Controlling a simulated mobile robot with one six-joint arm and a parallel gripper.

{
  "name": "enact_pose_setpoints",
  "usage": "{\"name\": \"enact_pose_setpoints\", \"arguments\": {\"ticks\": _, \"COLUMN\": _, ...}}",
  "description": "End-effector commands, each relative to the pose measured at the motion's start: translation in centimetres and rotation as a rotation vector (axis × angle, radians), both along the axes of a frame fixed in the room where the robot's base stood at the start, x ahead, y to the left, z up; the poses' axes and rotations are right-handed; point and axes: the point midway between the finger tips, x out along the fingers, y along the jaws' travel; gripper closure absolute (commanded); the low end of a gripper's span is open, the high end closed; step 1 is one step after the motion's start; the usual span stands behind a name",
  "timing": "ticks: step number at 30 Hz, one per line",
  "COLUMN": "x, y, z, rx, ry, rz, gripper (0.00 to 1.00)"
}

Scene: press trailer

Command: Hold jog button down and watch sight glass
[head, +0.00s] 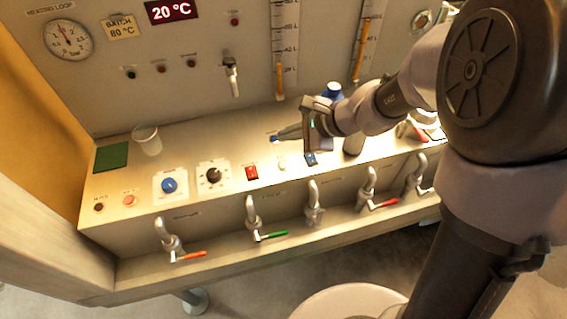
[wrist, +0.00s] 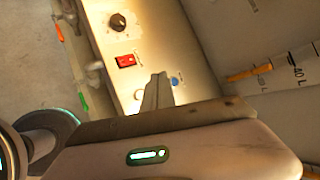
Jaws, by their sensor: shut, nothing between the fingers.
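My gripper (head: 283,135) is shut and empty, low over the sloping panel, its fingers pointing left. A small round blue button (wrist: 176,81) sits right beside the fingertips (wrist: 157,80) in the wrist view. Blue also shows at the fingertips in the head view; I cannot tell whether they touch the button. A cream button (head: 283,165) lies nearer the panel's front edge, and shows in the wrist view (wrist: 139,94). The labels are too small to read, so I cannot tell which button is jog. Two sight glasses (head: 279,82) (head: 359,60) with orange columns and litre scales stand on the wall.
A red rocker switch (head: 252,172), black knob (head: 213,176) and blue knob (head: 169,185) line the panel. A clear cup (head: 147,140) stands at the left. Several taps (head: 253,212) with coloured levers run along the front. A display (head: 171,11) reads 20 °C.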

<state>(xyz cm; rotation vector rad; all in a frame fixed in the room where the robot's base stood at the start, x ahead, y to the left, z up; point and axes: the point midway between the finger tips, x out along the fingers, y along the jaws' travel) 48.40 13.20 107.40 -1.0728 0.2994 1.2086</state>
Motion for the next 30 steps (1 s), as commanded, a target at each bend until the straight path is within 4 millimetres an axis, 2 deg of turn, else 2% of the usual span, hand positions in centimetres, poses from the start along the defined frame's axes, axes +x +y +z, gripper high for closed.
{"name": "enact_pose_setpoints", "arguments": {"ticks": 16, "x": 0.0, "y": 0.0, "z": -7.8, "rx": 0.000, "ry": -0.001, "rz": 0.001, "gripper": 1.00}}
{"name": "enact_pose_setpoints", "arguments": {"ticks": 20, "x": 0.0, "y": 0.0, "z": -8.4, "rx": 0.000, "ry": -0.001, "rz": 0.001, "gripper": 1.00}}
{"name": "enact_pose_setpoints", "arguments": {"ticks": 30, "x": 0.0, "y": 0.0, "z": -8.2, "rx": 0.000, "ry": -0.001, "rz": 0.001, "gripper": 1.00}}
